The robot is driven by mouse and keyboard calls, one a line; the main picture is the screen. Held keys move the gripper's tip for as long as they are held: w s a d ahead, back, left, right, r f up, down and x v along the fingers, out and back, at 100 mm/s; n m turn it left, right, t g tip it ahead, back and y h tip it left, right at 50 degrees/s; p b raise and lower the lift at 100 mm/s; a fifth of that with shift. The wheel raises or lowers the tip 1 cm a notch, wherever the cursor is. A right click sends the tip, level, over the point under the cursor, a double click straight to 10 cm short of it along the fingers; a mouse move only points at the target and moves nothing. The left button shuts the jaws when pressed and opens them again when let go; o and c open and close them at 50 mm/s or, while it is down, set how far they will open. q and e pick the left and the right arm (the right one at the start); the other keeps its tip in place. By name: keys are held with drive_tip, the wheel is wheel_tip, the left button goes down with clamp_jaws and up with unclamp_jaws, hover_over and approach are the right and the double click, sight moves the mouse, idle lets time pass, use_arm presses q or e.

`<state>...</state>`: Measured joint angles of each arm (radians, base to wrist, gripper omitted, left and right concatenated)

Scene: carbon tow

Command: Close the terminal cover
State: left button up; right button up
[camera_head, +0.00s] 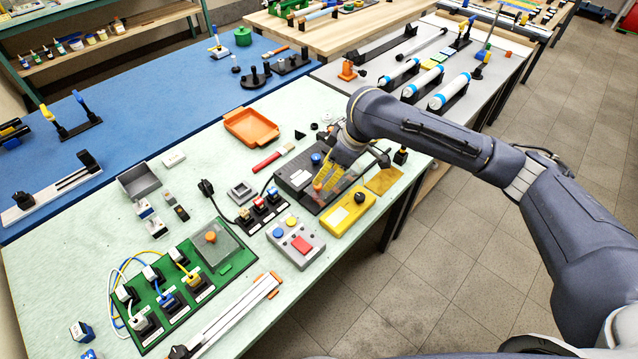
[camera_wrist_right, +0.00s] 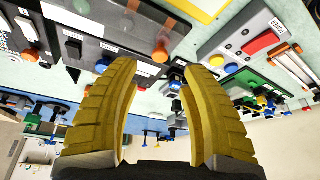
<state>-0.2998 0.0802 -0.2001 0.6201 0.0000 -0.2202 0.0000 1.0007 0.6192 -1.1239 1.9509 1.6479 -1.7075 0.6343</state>
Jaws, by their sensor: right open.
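A dark terminal box (camera_head: 296,178) lies on the pale green bench in the head view. Its dark panel (camera_wrist_right: 100,45) with white labels and an orange knob (camera_wrist_right: 160,50) fills the upper left of the right wrist view. A see-through brownish sheet (camera_wrist_right: 150,18) with orange round parts behind it shows there; it looks like the cover, but I cannot tell its angle. My right gripper (camera_head: 322,186) is over the box. Its yellow fingers (camera_wrist_right: 158,70) are apart and nothing shows gripped between them. The gripper hides part of the box in the head view. My left gripper is out of view.
A yellow box (camera_head: 347,212) with a black knob and a grey button box (camera_head: 296,242) stand close in front. An amber plate (camera_head: 384,180) lies to the right, near the bench edge. An orange tray (camera_head: 251,127) and a red bar (camera_head: 266,162) lie to the left.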

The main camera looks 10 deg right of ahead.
drive_tip(key=shift+x, duration=3.15)
drive_tip(key=shift+c, duration=0.6)
clamp_jaws()
